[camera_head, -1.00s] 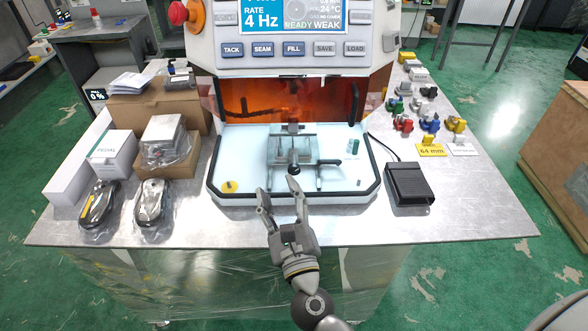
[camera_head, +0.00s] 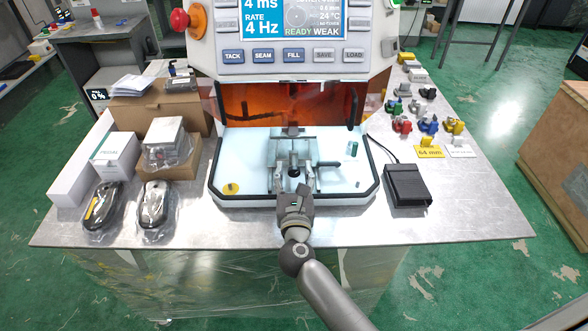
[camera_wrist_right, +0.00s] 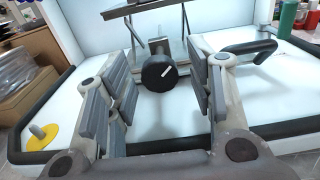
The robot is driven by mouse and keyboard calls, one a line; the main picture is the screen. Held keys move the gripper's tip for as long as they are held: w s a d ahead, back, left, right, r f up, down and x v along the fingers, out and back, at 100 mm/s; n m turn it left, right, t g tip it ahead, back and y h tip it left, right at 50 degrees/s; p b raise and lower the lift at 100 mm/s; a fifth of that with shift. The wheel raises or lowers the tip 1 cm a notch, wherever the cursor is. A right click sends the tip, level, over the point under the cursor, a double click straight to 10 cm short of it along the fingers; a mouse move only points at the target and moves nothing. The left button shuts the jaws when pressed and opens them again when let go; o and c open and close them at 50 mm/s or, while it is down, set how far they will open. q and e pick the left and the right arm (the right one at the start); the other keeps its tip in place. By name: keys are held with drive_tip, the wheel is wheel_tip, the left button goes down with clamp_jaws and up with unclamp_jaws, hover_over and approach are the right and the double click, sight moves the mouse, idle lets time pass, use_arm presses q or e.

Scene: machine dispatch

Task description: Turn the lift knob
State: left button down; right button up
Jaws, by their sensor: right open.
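The lift knob (camera_wrist_right: 159,73) is a round black knob with a white mark line, on the front of a small metal lift stage. In the right wrist view it sits beyond and between my two open fingers, with a gap on each side. In the head view the knob (camera_head: 294,173) shows at the front of the stage (camera_head: 305,147) inside the machine's white tray. My right gripper (camera_head: 294,178) is open, its fingertips on either side of the knob. I cannot tell the exact depth between fingertips and knob. My left gripper is not in view.
A black bar handle (camera_wrist_right: 246,49) sticks out right of the knob, close to the right finger. The white tray has a black padded rim (camera_head: 235,200). A black pedal box (camera_head: 407,185) stands right of the tray. Bagged mice (camera_head: 153,204) and boxes stand left.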

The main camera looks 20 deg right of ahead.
drive_tip(key=shift+w+d, duration=0.15)
drive_tip(key=shift+w, duration=0.4)
drive_tip(key=c, duration=1)
drive_tip(key=shift+c, duration=0.2)
